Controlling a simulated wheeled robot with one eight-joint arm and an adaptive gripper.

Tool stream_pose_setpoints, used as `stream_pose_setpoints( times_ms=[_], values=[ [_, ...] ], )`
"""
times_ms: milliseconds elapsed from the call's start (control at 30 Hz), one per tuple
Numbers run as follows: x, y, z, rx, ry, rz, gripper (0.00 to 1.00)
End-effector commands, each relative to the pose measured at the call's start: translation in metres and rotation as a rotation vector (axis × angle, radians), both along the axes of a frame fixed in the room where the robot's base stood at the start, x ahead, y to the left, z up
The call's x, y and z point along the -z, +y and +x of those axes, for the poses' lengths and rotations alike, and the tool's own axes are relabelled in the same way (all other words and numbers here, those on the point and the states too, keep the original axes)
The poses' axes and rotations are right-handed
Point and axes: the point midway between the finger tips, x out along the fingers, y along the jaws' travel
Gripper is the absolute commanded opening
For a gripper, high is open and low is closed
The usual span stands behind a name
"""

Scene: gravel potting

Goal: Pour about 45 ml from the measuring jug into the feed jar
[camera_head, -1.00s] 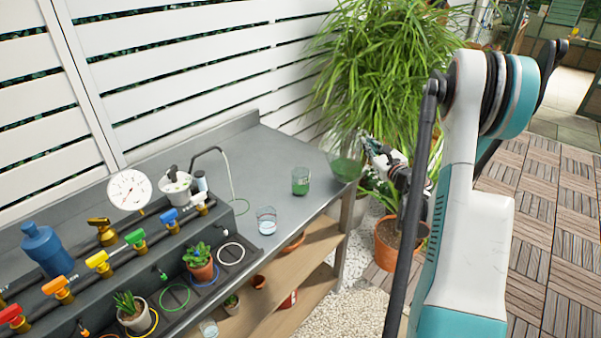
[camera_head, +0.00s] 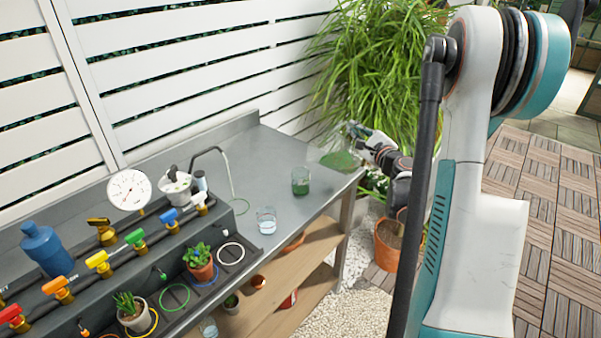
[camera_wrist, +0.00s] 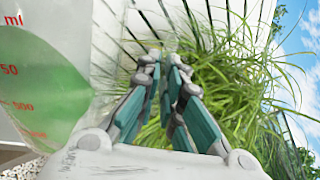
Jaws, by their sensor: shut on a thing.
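The clear measuring jug (camera_head: 341,159) holds green liquid and hangs in the air by the right end of the bench. It is tilted, its mouth towards the left. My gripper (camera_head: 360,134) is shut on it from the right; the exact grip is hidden. In the wrist view the jug (camera_wrist: 40,90) fills the left side, with red ml marks and a slanting green surface, beside my gripper's fingers (camera_wrist: 166,70). A glass jar with green liquid (camera_head: 300,182), apparently the feed jar, stands upright on the bench, left of and below the jug. I see no clear stream between them.
A second glass (camera_head: 266,221) with pale liquid stands nearer the bench's front edge. A big leafy plant (camera_head: 370,70) stands behind the jug.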

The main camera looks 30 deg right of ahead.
Motion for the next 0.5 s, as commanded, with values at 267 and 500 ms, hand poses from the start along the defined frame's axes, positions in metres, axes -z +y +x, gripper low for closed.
stream_pose_setpoints(
  times_ms=[267,500],
  values=[
    [-0.01,0.006,0.001,0.0,0.012,-0.073,0.0],
    [-0.017,0.011,0.002,0.0,0.019,-0.119,0.0]
  ],
)
